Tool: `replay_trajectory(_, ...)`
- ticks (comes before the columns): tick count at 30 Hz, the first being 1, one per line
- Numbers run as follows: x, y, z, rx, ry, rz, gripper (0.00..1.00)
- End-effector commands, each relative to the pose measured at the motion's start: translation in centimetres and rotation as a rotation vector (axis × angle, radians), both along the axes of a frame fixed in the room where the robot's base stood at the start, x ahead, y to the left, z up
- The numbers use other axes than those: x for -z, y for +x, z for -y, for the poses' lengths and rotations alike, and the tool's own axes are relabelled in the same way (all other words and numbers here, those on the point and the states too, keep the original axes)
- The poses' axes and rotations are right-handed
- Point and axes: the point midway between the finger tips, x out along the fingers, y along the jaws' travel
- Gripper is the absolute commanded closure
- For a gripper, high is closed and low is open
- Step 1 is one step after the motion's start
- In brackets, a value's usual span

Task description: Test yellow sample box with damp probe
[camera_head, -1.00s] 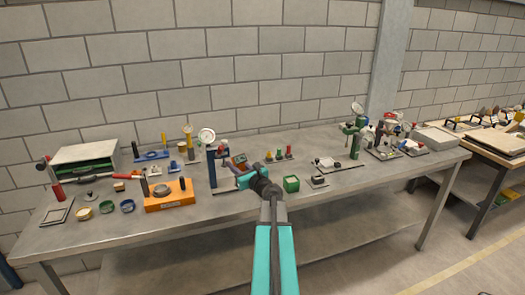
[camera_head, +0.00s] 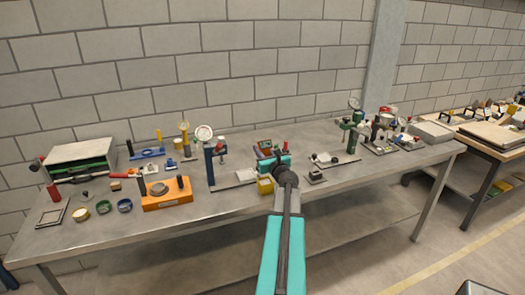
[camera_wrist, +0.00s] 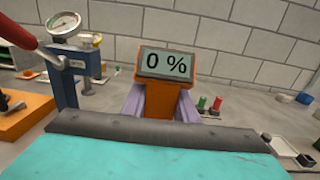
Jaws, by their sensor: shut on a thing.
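My gripper (camera_head: 275,162) is shut on the damp probe, an orange handheld meter (camera_wrist: 160,92) with a grey display reading "0 %". In the wrist view, its two pale purple fingers stand on either side of the orange body; the probe's lower end is hidden behind my wrist. In the head view, the probe's display (camera_head: 265,146) shows just above my gripper. The yellow sample box (camera_head: 265,186) sits on the bench just below and left of my gripper, partly covered by my arm. Contact between probe and box cannot be seen.
A blue stand with a dial gauge (camera_head: 209,155) stands close on the left, with an orange block (camera_head: 166,195) beyond it. A small dark block on a plate (camera_head: 315,177) lies to the right. A green gauge stand (camera_head: 350,135) is farther right.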

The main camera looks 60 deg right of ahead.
Motion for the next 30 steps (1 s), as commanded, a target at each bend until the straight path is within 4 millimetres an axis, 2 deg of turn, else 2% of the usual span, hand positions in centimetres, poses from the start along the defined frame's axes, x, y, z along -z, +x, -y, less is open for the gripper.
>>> replay_trajectory(18, 3.0, -0.1, 0.1, 0.001, 0.000, 0.000, 0.90)
replay_trajectory(30, 3.7, -0.2, 0.1, 0.002, 0.000, 0.000, 0.90)
